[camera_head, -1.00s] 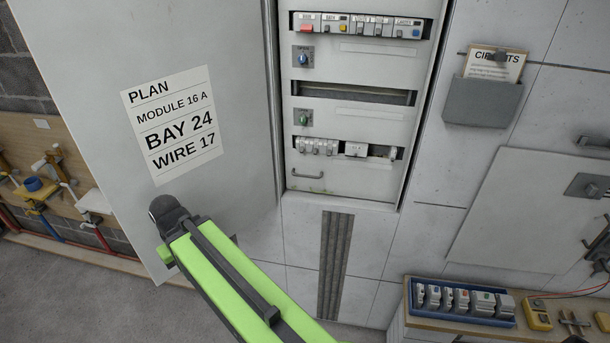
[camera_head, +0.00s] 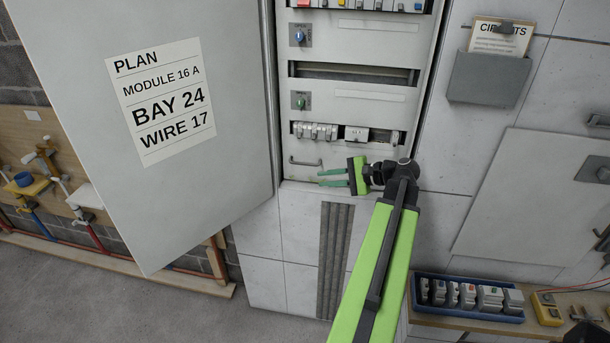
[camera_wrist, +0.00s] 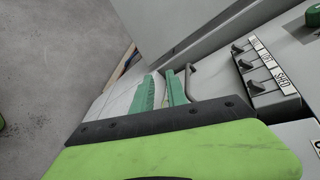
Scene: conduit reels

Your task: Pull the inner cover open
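The inner cover (camera_head: 348,92) is the pale grey panel with slots inside the wall cabinet, and it lies flat in its frame. Its small dark bar handle (camera_head: 305,162) is at the lower left of the cover. The handle also shows just past the fingertips in the wrist view (camera_wrist: 191,68). My gripper (camera_head: 321,178) has two green fingers pointing left, close to the right and lower side of the handle. The fingers are apart with nothing between them. I cannot tell whether they touch the cover.
The cabinet's outer door (camera_head: 150,210) stands swung open at left with a plan label (camera_head: 162,100). Breakers (camera_head: 315,131) sit in the cover's slots. At right are a document pocket (camera_head: 490,78) and a bench with a blue tray (camera_head: 468,311) of modules. Grey floor is clear at lower left.

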